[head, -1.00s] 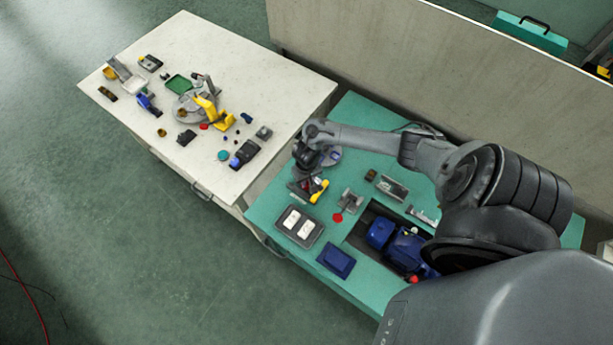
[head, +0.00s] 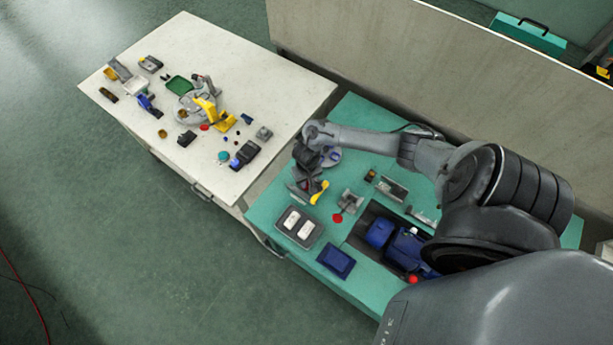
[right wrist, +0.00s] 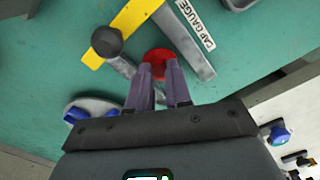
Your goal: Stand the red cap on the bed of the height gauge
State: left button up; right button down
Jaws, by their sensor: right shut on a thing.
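My right gripper (right wrist: 162,82) is shut on the red cap (right wrist: 159,57), which shows as a red disc at the fingertips in the right wrist view. The height gauge (right wrist: 140,12) has a yellow arm, a dark round knob, grey bars and a label reading CAP GAUGE. The cap is over the gauge area, between its grey parts; I cannot tell whether it touches the bed. In the head view my right gripper (head: 304,190) is beside the yellow part of the gauge (head: 319,192), on the green table. The cap is not clearly seen there. My left gripper is not in view.
A dark tray with two white pieces (head: 300,227) and a blue block (head: 336,261) lie at the green table's front. A grey fixture (head: 350,200) and a blue pump (head: 385,236) are to the right. The white table (head: 215,65) holds several small parts.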

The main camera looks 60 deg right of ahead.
jog(key=shift+f, duration=0.2)
dwell(0.6)
jog(key=shift+c, duration=2.1)
grip_release()
jog(key=shift+r, duration=0.1)
jog(key=shift+r+p, duration=0.6)
jog(key=shift+p, duration=0.4)
notch_tip(320, 180, up, 5)
jog(key=p, duration=0.6)
jog(key=shift+p, duration=0.3)
jog(key=shift+r+p, duration=0.35)
jog(key=shift+p, duration=0.05)
